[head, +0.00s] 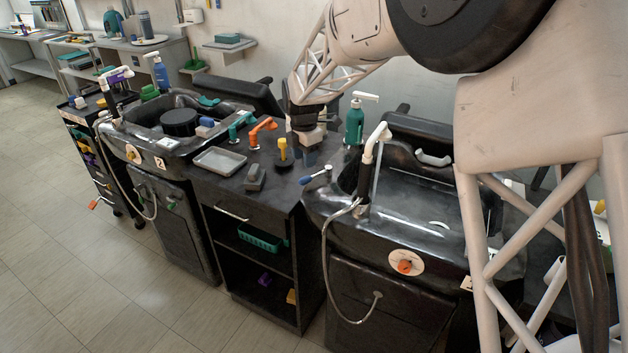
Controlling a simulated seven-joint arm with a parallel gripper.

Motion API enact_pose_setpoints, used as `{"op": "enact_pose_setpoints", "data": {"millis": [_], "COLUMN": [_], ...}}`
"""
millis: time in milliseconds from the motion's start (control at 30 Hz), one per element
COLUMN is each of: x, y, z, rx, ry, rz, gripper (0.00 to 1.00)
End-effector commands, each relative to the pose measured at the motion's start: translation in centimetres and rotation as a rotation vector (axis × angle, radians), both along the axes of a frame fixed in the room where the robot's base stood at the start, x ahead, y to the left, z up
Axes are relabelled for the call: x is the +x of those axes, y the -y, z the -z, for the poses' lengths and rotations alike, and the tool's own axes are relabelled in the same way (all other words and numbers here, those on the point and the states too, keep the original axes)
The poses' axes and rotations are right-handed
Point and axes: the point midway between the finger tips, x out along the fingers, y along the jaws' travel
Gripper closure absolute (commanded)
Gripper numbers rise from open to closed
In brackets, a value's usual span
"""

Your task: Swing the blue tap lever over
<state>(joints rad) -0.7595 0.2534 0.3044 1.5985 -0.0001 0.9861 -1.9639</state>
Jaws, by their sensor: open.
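A tap lever with a blue grip (306,180) sticks out to the left from the rim of the right black basin (425,215). Its metal stem meets a small post at the basin's back left corner. My gripper (308,156) points down over the back of the counter, behind the lever and apart from it. It is open, and I see nothing held in it; its fingertips are small and partly hard to make out. Another blue-ended piece (207,122) lies at the left basin (150,140), too small to identify surely.
A white spray tap (376,145) with a hose stands right of the lever. A teal pump bottle (354,122) stands behind it. The counter holds a grey tray (219,162), a dark grey block (255,177), a yellow-topped piece (283,150) and an orange fitting (262,130).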

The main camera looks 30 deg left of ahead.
Motion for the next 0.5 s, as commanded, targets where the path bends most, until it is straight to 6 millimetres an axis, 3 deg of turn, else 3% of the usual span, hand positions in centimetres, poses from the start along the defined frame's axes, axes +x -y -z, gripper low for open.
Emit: {"op": "enact_pose_setpoints", "data": {"millis": [500], "x": [0.0], "y": [0.0], "z": [4.4], "rx": [-0.001], "ry": [0.000], "rz": [0.000], "gripper": [0.55]}}
